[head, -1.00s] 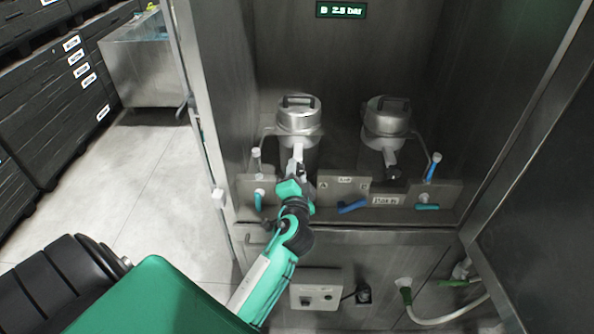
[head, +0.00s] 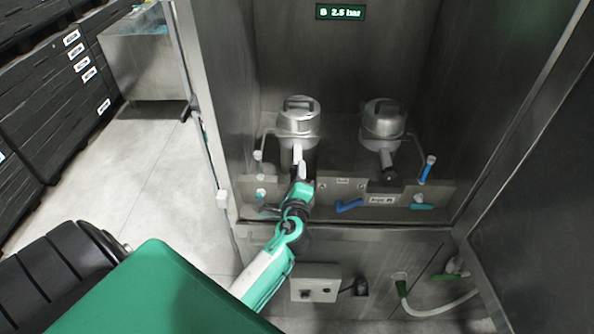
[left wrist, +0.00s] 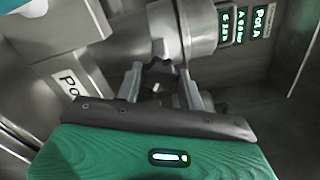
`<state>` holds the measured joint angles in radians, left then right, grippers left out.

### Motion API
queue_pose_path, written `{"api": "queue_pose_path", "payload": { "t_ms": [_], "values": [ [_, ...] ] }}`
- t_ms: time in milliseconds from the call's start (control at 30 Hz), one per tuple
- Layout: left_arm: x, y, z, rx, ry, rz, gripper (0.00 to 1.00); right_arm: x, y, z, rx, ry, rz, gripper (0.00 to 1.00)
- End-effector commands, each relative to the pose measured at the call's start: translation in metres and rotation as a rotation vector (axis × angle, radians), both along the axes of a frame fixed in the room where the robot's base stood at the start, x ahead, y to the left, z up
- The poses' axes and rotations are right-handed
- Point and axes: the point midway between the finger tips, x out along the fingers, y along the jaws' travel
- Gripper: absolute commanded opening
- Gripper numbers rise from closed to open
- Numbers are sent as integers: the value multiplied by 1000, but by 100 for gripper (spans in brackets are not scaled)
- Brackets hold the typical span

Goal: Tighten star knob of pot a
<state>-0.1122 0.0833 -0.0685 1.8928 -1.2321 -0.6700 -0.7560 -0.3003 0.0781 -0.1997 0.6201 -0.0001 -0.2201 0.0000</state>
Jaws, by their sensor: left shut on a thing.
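Pot a (head: 298,118) is the left of two steel pots with lids inside the cabinet. Its star knob (left wrist: 160,76) is black and lobed, and sits in front of the pot in the left wrist view. My left gripper (left wrist: 163,82) has one finger on each side of the knob and is shut on it. In the head view my left gripper (head: 299,168) is in front of pot a, and its wrist hides the knob there. My right gripper is in neither view.
A second pot (head: 383,118) stands to the right. A low front panel (head: 330,191) carries blue handles (head: 349,205). Upright side pipes flank the pots. A grey control box (head: 315,283) sits below. The open cabinet door (head: 535,210) is on the right.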

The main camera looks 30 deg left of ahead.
Motion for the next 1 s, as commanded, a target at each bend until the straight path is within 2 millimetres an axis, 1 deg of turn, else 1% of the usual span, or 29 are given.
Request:
{"api": "queue_pose_path", "payload": {
  "t_ms": [33,500,800,1000],
  "values": [
    [0,0,3,39,25,-2,16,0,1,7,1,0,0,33],
    [0,0,2,420,258,-2,16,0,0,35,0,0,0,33],
    [-1,0,-1,627,385,-1,16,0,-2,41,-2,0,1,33],
    [-1,0,-2,722,444,-2,16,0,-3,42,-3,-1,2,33]
  ]
}}
